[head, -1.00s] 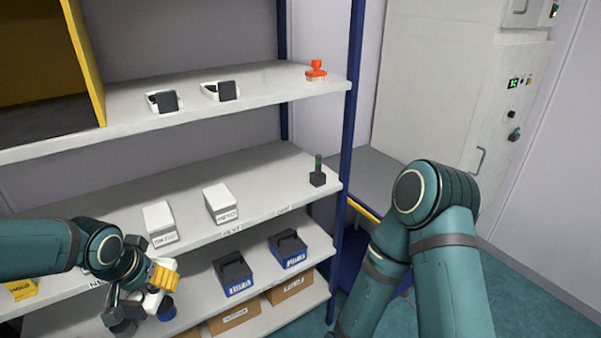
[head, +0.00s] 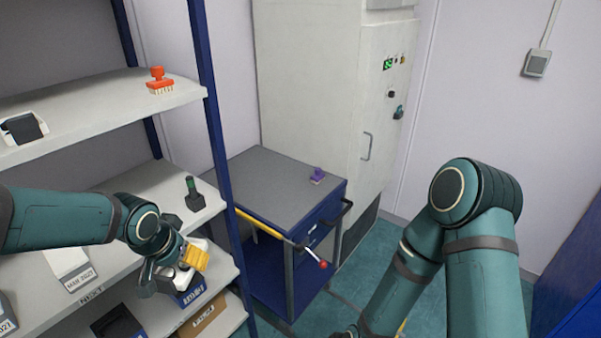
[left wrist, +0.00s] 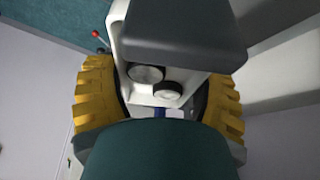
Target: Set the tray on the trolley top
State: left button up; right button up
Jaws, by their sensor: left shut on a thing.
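My left gripper (head: 182,262) has yellow fingers and is shut on a small white tray (left wrist: 137,92). In the left wrist view, the tray sits between both yellow finger pads, with a dark grey block and two round pieces on it. In the head view the hand mostly hides the tray. The gripper is in front of the shelving, left of the trolley and apart from it. The blue trolley has a flat grey top (head: 262,185) with a small purple-handled item (head: 317,176) near its right end. My right arm shows, but its gripper is out of view.
A blue shelf post (head: 215,130) stands between my left gripper and the trolley. A tall grey cabinet (head: 310,90) stands behind. Most of the trolley top is clear.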

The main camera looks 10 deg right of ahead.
aim_at(274, 201)
jog(key=i+l+z, duration=0.1)
jog(key=i+l, duration=0.25)
jog(key=i, duration=0.15)
jog(key=i+l+z, duration=0.15)
jog(key=i+l, duration=0.2)
jog(key=i, duration=0.2)
